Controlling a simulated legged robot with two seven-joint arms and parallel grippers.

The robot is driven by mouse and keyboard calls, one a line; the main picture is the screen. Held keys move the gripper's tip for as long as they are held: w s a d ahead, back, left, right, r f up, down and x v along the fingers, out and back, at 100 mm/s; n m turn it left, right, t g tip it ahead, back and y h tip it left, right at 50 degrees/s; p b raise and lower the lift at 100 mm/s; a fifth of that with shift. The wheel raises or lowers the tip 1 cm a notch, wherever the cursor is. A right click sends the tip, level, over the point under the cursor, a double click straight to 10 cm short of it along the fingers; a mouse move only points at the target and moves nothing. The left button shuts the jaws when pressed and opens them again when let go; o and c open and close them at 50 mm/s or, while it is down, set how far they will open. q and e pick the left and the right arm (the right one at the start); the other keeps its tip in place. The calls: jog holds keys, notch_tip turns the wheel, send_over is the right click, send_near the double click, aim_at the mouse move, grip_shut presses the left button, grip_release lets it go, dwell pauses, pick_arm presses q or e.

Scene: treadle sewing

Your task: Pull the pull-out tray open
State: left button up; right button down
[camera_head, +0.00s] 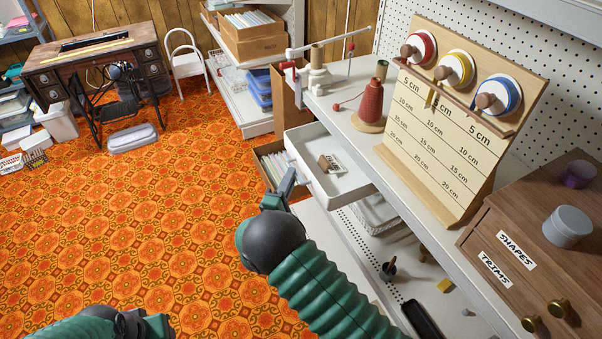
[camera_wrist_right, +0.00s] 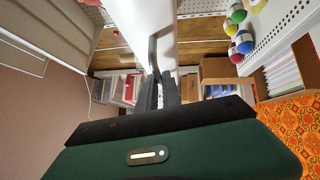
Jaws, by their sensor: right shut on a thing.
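The pull-out tray (camera_head: 352,186) is white and shallow. In the head view it sticks out from under the white shelf top, over the floor side, with its inside showing. A small brown piece and a small white piece lie in it. My right gripper (camera_head: 290,176) is shut on the tray's front edge at its near left side; the exact grip is hard to see. In the right wrist view, the dark fingers (camera_wrist_right: 162,82) meet at the white tray (camera_wrist_right: 142,20). Part of my left arm shows at the bottom left of the head view, its fingers out of frame.
A red yarn cone (camera_head: 370,103) and a winder (camera_head: 318,75) stand on the shelf top beside a wooden spool board (camera_head: 440,150). An open box of files (camera_head: 268,160) sits beside the tray. The orange patterned floor (camera_head: 150,220) is clear left of the tray.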

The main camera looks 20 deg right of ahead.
jog(key=shift+s+a+f, duration=0.1)
jog(key=shift+a+f, duration=0.1)
jog(key=shift+a, duration=0.05)
jog(key=c, duration=1.5)
grip_release()
jog(key=shift+d+r, duration=0.1)
